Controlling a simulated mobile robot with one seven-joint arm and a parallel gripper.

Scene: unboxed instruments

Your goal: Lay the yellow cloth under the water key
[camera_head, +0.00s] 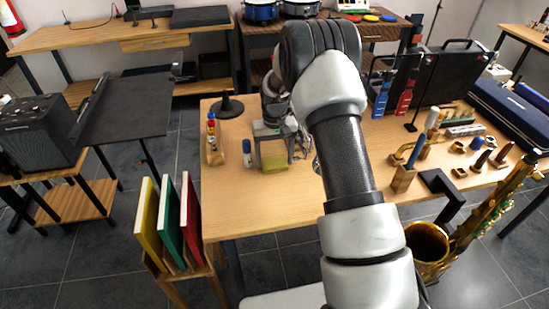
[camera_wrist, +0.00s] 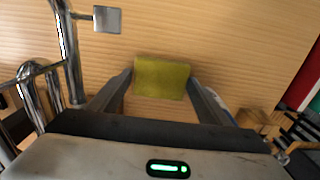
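The yellow cloth (camera_wrist: 161,78) is a small folded olive-yellow pad at the centre of the wrist view. It also shows in the head view (camera_head: 274,163), low between my fingers over the wooden table. My gripper (camera_wrist: 162,74) points down with its fingers apart, one at each side edge of the cloth. The tips look very near or against the edges; whether they squeeze it is unclear. Shiny silver tubing (camera_wrist: 68,45) lies left of the cloth, with a square metal plate (camera_wrist: 107,19) on a short rod. I cannot tell which part is the water key. My arm hides part of the table.
A blue bottle (camera_head: 247,153) and a wooden rack with coloured items (camera_head: 214,147) stand left of my gripper. A black cone stand (camera_head: 226,106) is behind. Wooden holders and small parts fill the right side. The table's front left is bare.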

